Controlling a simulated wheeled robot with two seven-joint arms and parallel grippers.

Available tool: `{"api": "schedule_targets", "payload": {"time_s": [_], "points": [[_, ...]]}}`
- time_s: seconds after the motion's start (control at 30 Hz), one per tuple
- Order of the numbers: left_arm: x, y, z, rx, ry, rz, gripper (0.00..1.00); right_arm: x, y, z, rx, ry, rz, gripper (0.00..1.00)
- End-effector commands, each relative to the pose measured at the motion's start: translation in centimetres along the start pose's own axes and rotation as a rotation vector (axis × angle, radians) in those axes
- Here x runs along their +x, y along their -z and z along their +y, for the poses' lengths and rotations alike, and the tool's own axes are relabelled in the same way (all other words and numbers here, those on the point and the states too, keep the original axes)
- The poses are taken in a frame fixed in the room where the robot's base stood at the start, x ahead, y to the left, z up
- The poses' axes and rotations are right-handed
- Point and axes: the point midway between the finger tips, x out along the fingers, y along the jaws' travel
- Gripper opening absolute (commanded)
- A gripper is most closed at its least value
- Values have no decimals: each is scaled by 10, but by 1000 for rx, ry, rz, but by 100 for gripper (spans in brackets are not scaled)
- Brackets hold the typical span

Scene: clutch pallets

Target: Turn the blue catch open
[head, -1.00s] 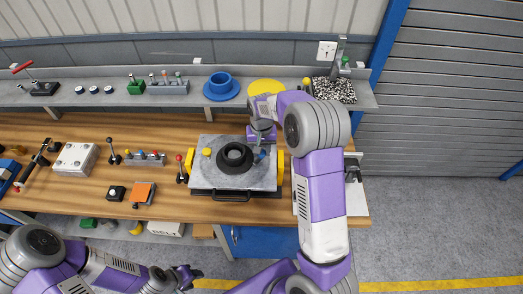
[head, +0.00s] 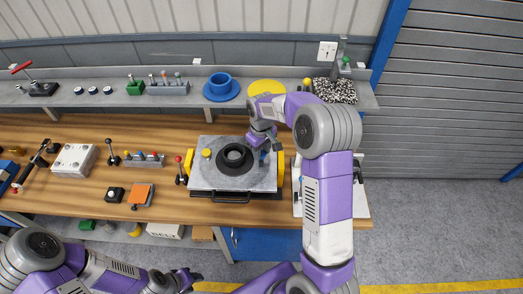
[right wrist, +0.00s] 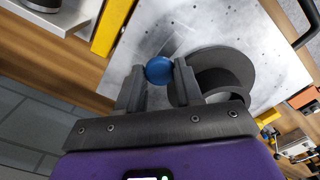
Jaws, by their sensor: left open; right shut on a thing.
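The blue catch (right wrist: 159,70) shows in the right wrist view as a round blue knob on a grey metal plate (right wrist: 185,22). My right gripper (right wrist: 158,84) is shut on it, one finger on each side. In the head view the plate (head: 210,183) lies on the bench, and my right gripper (head: 264,150) reaches its right part from above; the catch is mostly hidden there. A black round hub (head: 234,170) stands in the middle of the plate, close to the gripper. My left gripper (head: 188,278) is open and empty, low in front of the bench.
A yellow knob (head: 207,153) sits on the plate's far left corner. Yellow blocks (head: 188,163) flank the plate, and a black handle (head: 232,198) runs along its front. A red-tipped lever (head: 180,170) stands close at left. The shelf (head: 120,97) behind holds several fixtures.

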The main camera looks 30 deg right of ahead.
Motion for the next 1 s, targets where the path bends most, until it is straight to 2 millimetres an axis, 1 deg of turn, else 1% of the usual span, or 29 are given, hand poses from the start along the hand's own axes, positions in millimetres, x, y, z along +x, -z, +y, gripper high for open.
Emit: {"api": "schedule_targets", "payload": {"time_s": [0.53,0.57,0.7,1.0], "points": [[0,0,0,0,0,0,43,-2,1,1,-24,-2,3,5],[0,0,0,0,0,0,43,-2,1,1,-23,-2,3,40],[0,0,0,0,0,0,43,-1,0,0,-23,-2,2,61],[0,0,0,0,0,0,43,-2,0,0,-22,-1,2,61]]}}
